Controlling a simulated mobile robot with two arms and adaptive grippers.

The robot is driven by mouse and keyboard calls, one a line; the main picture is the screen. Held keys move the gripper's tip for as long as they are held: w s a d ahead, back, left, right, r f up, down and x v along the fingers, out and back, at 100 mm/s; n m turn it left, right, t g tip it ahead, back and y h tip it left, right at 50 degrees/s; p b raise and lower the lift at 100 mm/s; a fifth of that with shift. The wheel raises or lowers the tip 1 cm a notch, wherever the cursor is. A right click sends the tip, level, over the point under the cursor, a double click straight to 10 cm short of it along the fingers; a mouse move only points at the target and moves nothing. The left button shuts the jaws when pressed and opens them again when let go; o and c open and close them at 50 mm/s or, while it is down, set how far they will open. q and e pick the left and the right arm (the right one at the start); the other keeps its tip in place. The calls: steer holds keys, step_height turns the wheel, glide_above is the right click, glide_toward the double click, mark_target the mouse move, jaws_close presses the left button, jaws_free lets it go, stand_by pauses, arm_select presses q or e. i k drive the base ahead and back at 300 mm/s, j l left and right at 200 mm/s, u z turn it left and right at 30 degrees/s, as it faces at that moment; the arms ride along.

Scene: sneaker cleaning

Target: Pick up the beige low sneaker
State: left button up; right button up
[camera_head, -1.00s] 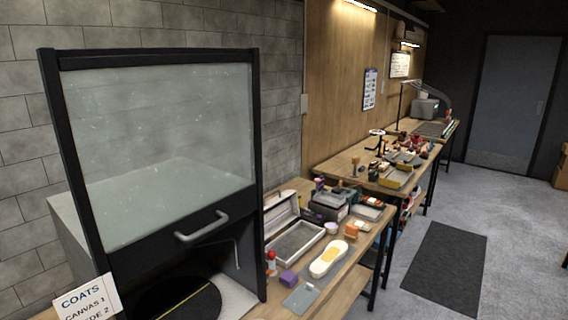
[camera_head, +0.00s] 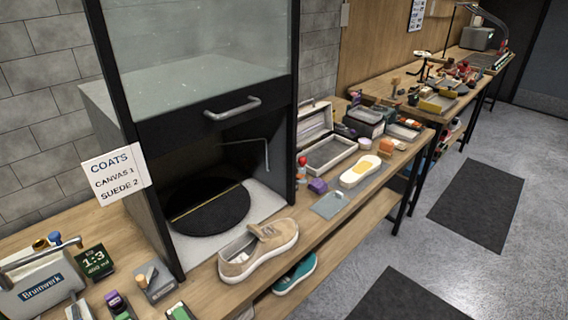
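The beige low sneaker (camera_head: 258,250) sits on the wooden bench near its front edge, in front of the black spray booth. Its opening faces up and its white sole shows along the front side. Nothing is touching it that I can see. Neither of my grippers shows in the head view.
A teal shoe (camera_head: 295,274) sits on the shelf below the bench. The booth (camera_head: 212,116) holds a round black turntable (camera_head: 208,205). A sign (camera_head: 116,174) reads coats, canvas 1, suede 2.

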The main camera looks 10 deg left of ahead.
mark_target(257, 245)
steer(key=i+l, duration=0.2)
steer(key=l, duration=0.15)
steer(key=i+l+u, duration=0.2)
steer(key=l, duration=0.15)
steer(key=i+l+u, duration=0.15)
steer(key=l, duration=0.25)
steer(key=i+l+u, duration=0.2)
steer(key=l, duration=0.15)
steer(key=l+u, duration=0.2)
steer(key=l, duration=0.2)
steer(key=u, duration=0.45)
